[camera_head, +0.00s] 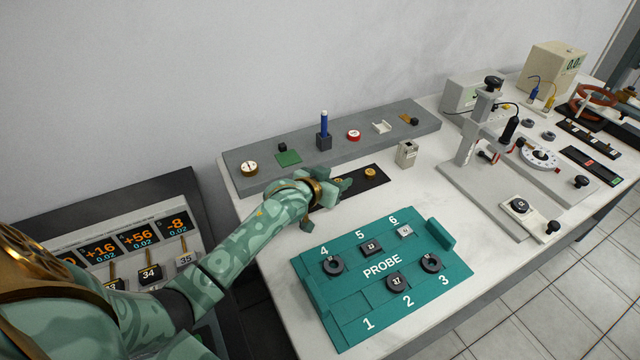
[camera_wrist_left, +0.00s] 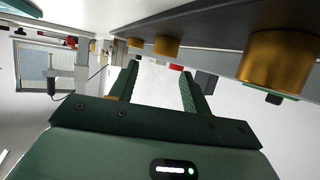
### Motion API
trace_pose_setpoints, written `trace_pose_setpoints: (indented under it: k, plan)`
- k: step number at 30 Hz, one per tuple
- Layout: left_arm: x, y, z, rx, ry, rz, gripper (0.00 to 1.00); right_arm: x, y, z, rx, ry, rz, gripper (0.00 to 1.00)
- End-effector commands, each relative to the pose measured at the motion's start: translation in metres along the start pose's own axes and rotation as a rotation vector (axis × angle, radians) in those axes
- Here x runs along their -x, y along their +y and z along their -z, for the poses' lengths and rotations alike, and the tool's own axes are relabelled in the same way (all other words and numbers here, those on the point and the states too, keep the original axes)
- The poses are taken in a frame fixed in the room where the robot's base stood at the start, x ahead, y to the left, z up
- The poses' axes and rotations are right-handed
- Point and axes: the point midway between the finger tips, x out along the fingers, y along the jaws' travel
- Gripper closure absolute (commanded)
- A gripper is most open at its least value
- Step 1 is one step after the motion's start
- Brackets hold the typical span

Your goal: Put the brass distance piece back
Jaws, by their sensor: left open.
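A small brass piece (camera_head: 370,172) stands on the black mat (camera_head: 376,180) in the head view. That view shows a large brass cylinder (camera_wrist_left: 280,60) at right and smaller brass cylinders (camera_wrist_left: 167,46) ahead; I cannot tell which is the distance piece. My right gripper is not visible.
A teal PROBE tray (camera_head: 345,322) lies in front. A small pale block (camera_head: 406,153) and a grey stand (camera_head: 470,140) are to the right.

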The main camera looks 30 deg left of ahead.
Motion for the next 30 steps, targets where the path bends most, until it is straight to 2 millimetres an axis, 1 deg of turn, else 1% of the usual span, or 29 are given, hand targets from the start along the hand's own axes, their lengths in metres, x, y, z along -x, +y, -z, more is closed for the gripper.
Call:
trace_pose_setpoints:
  k: [1, 6, 9, 13, 15, 18, 30]
  plan:
    - [0.014, 0.0, 0.003, -0.001, -0.002, 0.0, 0.52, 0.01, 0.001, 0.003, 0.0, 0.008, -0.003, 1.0]
    - [0.058, 0.0, 0.006, 0.0, 0.003, 0.0, 0.52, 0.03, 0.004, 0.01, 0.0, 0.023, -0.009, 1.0]
    - [0.081, 0.0, 0.005, -0.002, 0.002, 0.0, 0.52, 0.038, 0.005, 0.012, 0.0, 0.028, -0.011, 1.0]
    - [0.103, -0.001, 0.004, -0.001, 0.003, 0.001, 0.52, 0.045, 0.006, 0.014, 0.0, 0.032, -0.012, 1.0]
    - [0.11, 0.0, 0.004, 0.0, 0.003, 0.001, 0.52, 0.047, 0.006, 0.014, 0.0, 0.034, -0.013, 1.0]
    - [0.116, 0.0, 0.003, 0.0, 0.004, 0.0, 0.52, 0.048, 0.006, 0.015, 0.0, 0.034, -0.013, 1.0]
    - [0.116, 0.0, 0.002, 0.0, 0.004, 0.0, 0.52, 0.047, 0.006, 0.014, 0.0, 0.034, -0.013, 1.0]
